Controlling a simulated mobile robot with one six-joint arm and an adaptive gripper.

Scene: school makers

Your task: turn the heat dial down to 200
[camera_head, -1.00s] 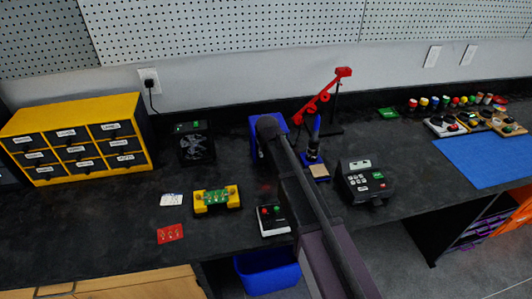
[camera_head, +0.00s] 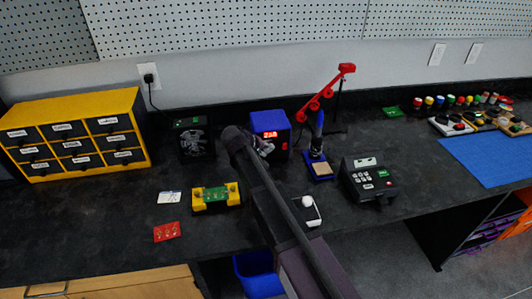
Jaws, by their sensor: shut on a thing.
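The blue soldering station (camera_head: 271,124) stands at the back middle of the bench. Its red lit display (camera_head: 270,135) faces me, but the digits are too small to read surely. My gripper (camera_head: 264,148) is at the lower front of the station, shut on the heat dial. The dial itself is hidden behind the fingers. My dark arm reaches up to it from the lower right.
The soldering iron in its blue stand (camera_head: 318,160) is close on the right. A yellow holder with a green board (camera_head: 215,196) lies front left. A black keypad device (camera_head: 367,181) stands right. A small fan (camera_head: 192,138) is left of the station.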

